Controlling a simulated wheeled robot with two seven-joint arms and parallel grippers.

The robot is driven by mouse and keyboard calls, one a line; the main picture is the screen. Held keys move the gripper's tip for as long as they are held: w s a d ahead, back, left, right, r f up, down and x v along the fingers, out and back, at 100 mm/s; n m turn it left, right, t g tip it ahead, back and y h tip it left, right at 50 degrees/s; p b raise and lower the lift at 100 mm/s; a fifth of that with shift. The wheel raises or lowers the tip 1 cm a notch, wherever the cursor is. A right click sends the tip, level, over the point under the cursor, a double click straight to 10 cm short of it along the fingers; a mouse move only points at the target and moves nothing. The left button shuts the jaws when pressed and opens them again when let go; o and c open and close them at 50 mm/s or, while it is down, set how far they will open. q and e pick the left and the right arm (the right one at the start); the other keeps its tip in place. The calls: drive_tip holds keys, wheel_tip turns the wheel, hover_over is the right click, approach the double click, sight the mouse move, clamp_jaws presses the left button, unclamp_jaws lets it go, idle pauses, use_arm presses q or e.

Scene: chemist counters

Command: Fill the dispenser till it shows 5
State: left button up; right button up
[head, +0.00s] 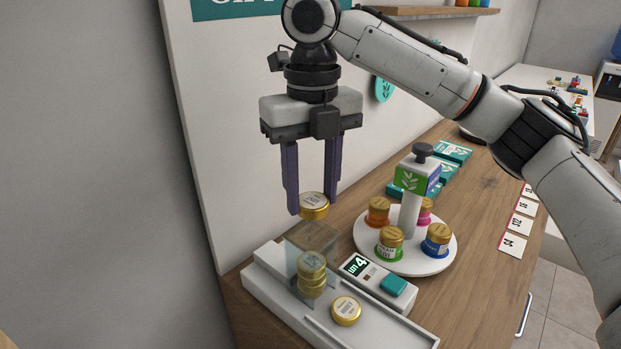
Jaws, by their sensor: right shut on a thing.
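The dispenser (268,287) is a pale grey unit at the counter's left front, with a clear upright box (312,235) on it. A stack of gold tins (311,278) shows inside the clear box. A small panel (355,266) beside it appears to read "LOT 4", with a teal button (393,285) next to it. My right gripper (312,198) is shut on a gold tin (314,207), held level just above the clear box's open top. Another gold tin (346,310) lies in the dispenser's front tray. My left gripper is out of view.
A round white carousel (436,265) with several coloured, gold-lidded jars and a central post (410,212) stands right of the dispenser. Teal boxes (453,152) lie behind it. White cards (513,245) line the counter's right edge. A wall rises close behind the dispenser.

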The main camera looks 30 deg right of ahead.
drive_tip(key=shift+f, duration=1.05)
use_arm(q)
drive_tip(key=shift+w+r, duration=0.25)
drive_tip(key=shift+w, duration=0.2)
use_arm(e)
drive_tip(key=shift+f, duration=1)
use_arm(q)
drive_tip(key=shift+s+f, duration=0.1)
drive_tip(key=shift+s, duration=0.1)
use_arm(e)
drive_tip(key=shift+w, duration=0.1)
drive_tip(key=o, duration=1.1)
wheel_tip(320, 180, up, 10)
drive_tip(key=shift+r, duration=0.15)
